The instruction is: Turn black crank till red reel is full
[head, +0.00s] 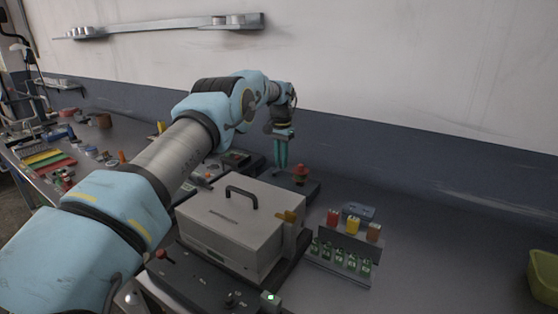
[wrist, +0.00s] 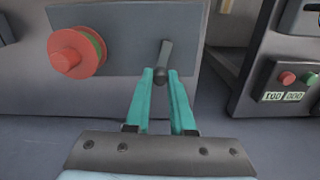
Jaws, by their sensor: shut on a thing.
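In the wrist view a red reel (wrist: 70,55) with a green band is mounted at the upper left of a grey panel (wrist: 125,20). A small dark crank (wrist: 163,58) stands on the same panel, right of the reel. My gripper (wrist: 160,74) has its teal fingers shut on the lower part of the crank. The fingertips hide where they meet it. In the head view my gripper (head: 281,165) points down behind the light box, and a small red part (head: 300,172) shows just right of it. The crank cannot be made out there.
A light box (head: 240,228) with a black handle stands in front of my gripper. A rack (head: 340,255) with several coloured blocks is at its right. A green bin (head: 543,278) sits at the far right. Bare bench lies between them.

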